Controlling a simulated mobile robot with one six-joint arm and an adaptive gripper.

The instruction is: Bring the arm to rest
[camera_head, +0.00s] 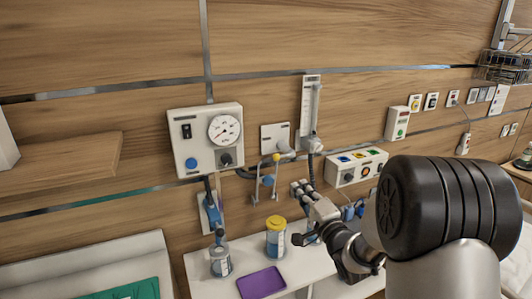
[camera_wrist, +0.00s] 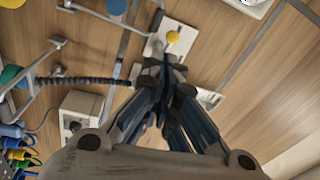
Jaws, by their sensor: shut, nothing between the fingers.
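My gripper (camera_wrist: 165,75) is shut and empty in the wrist view, its two dark fingers meeting in front of the wall. In the head view my gripper (camera_head: 298,190) is small and sits above the back of the white shelf, just left of my arm (camera_head: 350,245). It is near a white box with coloured buttons on the wall. Whether it touches anything there cannot be told.
A white shelf (camera_head: 305,262) holds a yellow-lidded jar (camera_head: 276,240), a clear jar (camera_head: 220,262) and a purple tray (camera_head: 261,283). On the wall are a gauge unit (camera_head: 207,139), a flowmeter (camera_head: 309,105) and a button box (camera_head: 357,166). A wooden shelf (camera_head: 70,165) juts out at left.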

